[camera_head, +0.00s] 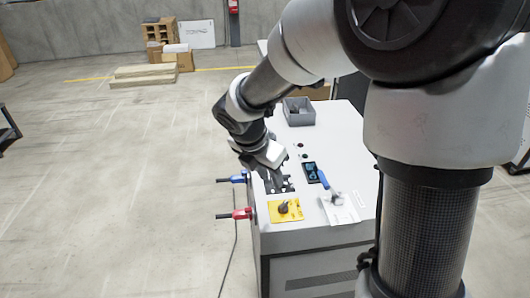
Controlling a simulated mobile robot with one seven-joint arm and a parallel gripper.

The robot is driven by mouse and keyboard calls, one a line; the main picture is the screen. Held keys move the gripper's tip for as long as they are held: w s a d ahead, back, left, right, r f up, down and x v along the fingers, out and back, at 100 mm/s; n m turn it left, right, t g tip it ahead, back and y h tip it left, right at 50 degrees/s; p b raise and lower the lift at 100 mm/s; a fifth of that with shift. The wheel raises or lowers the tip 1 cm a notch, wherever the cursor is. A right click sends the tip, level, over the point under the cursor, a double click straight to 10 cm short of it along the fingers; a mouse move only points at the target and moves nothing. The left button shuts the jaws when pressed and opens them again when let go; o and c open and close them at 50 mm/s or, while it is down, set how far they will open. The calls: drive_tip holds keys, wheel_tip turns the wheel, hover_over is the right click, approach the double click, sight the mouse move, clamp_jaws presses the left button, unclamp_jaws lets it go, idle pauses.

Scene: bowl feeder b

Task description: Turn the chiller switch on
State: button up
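The chiller is a white cabinet (300,238) with a flat top, standing in the middle of the view. Its switch appears to be the dark rotary knob (284,207) on a yellow plate (293,215) near the front left of the top. The knob's handle looks slanted, but its on or off marks are too small to read. My gripper (279,188) points down over the top, just behind the yellow plate and apart from the knob. Its dark fingers look spread, with nothing visible between them.
A blue handle (232,180) and a red handle (235,214) stick out from the cabinet's left side. A small display (311,172), a blue-handled item (323,180) and a white sheet (343,213) lie right of my gripper. A grey bin (299,118) stands behind.

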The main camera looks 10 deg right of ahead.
sight(283, 204)
drive_tip(key=b+x, duration=0.2)
drive_tip(key=x, duration=1.5)
drive_tip(key=shift+w+f+b, duration=0.1)
drive_tip(key=shift+f+b, duration=0.2)
drive_tip(key=shift+b, duration=0.05)
clamp_jaws()
